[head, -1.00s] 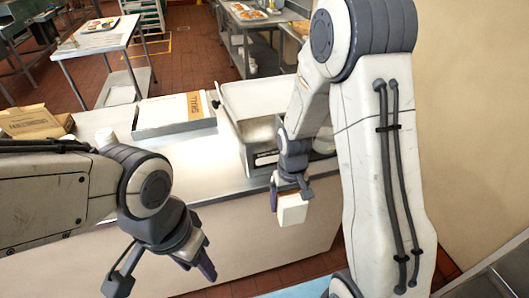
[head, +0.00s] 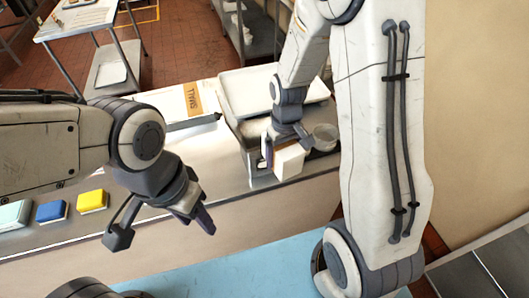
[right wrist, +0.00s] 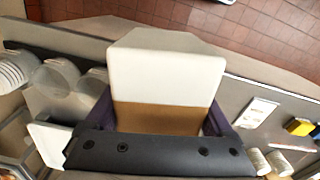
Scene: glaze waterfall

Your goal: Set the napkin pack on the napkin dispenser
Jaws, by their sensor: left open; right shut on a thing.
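The napkin pack (head: 289,162) is a white block with a brown band, held in my right gripper (head: 287,146) over the counter's front edge. In the right wrist view the napkin pack (right wrist: 167,75) sits between the two purple fingers of my right gripper (right wrist: 160,118), its white part sticking out beyond them. My left gripper (head: 160,228) is open and empty, in front of the counter on the left. I cannot clearly pick out the napkin dispenser; a low box (head: 252,165) partly hidden behind my right gripper may be it.
Blue (head: 52,211) and yellow (head: 93,201) sponges lie at the left. The right wrist view shows stacked bowls (right wrist: 62,76).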

